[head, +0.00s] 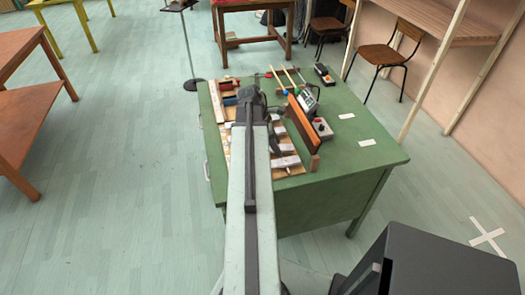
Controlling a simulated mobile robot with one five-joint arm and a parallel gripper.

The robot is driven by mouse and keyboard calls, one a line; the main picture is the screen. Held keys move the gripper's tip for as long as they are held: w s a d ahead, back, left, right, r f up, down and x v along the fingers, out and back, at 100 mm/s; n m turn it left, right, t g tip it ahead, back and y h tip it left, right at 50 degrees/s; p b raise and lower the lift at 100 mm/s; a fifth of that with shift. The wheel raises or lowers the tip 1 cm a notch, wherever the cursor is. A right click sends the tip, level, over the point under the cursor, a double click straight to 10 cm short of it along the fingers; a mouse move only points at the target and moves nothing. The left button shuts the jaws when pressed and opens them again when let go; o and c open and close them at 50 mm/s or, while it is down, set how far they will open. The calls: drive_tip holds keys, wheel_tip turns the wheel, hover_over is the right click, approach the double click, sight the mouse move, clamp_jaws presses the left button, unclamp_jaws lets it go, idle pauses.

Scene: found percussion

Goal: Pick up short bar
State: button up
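Several pale metal bars lie on wooden pieces along the left part of the green desk (345,186). One pale bar (287,161) lies near the front edge, and another (285,147) lies just behind it. They are small in this view, and I cannot tell for sure which is the short bar. My arm reaches from the bottom of the picture over the desk. My gripper (250,97) is at its far end, above the left part of the desk beyond these bars. The arm hides what lies below it. The fingertips are too small and hidden to show whether they are open.
An upright brown board (301,125) stands right of the bars. The desk's right side is mostly clear, with white markers (367,143).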

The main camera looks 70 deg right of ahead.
clamp_jaws()
